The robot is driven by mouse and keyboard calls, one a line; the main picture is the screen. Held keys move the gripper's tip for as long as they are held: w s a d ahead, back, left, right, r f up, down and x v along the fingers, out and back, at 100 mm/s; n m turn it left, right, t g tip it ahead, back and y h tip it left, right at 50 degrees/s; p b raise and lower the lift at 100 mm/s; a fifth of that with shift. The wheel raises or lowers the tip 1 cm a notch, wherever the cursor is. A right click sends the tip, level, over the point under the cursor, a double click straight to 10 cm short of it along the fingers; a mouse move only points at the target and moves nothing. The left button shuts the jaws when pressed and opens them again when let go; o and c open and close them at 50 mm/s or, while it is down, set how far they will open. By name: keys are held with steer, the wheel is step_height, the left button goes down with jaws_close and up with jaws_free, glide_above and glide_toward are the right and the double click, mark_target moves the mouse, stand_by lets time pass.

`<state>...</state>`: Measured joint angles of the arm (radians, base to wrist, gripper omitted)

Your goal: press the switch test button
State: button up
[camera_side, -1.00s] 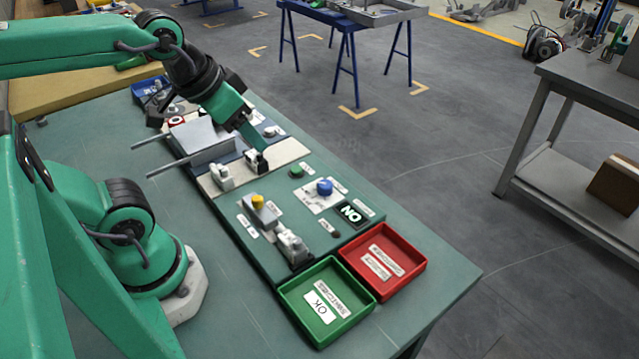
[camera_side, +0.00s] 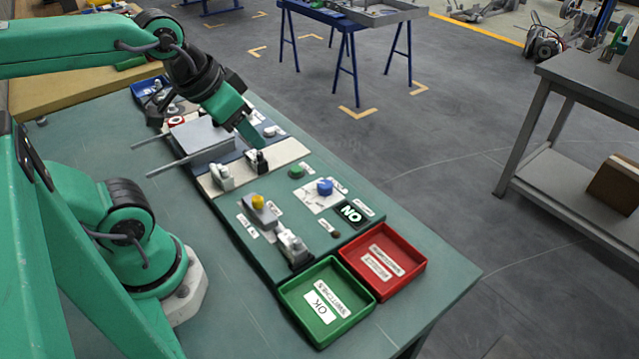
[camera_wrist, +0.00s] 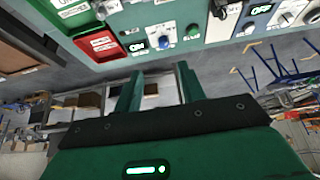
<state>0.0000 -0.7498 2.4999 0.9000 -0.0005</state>
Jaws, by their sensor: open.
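The green test board (camera_side: 285,222) lies on the table. It carries a green button (camera_side: 297,172), a blue knob (camera_side: 325,187) and a yellow button (camera_side: 258,201); the labels are too small to tell which is the switch test button. A lit display (camera_side: 352,213) reads ON. A dark switch (camera_side: 256,160) stands on a pale strip. My gripper (camera_side: 256,143) is tilted down, its fingers close above or behind this switch; contact cannot be told. In the wrist view, my open, empty fingers (camera_wrist: 159,72) point towards the board's edge, with the green button (camera_wrist: 193,30) and blue knob (camera_wrist: 168,27) beyond.
A green OK bin (camera_side: 328,300) and a red bin (camera_side: 382,262) stand at the board's near end. Grey housing (camera_side: 200,138) with two rods lies left of my gripper. A second display (camera_wrist: 262,9) reads OFF in the wrist view. The table's right edge is clear.

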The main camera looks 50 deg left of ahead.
steer(key=shift+w, duration=0.15)
steer(key=c, duration=0.7)
steer(key=shift+w+a+r+n+g, duration=0.15)
steer(key=shift+w+a+n+g, duration=0.15)
steer(key=shift+w+n, duration=0.5)
jaws_close()
steer(key=w+a+f+n+g, duration=0.2)
steer(key=w+a+f+n, duration=0.1)
steer(key=w+n, duration=0.3)
steer(key=w+a+f+n+g, duration=0.2)
steer(key=w+a+n, duration=0.4)
steer(key=n, duration=0.4)
steer(key=shift+w+f+g, duration=0.4)
steer(key=shift+w+g, duration=0.1)
steer(key=shift+w, duration=0.3)
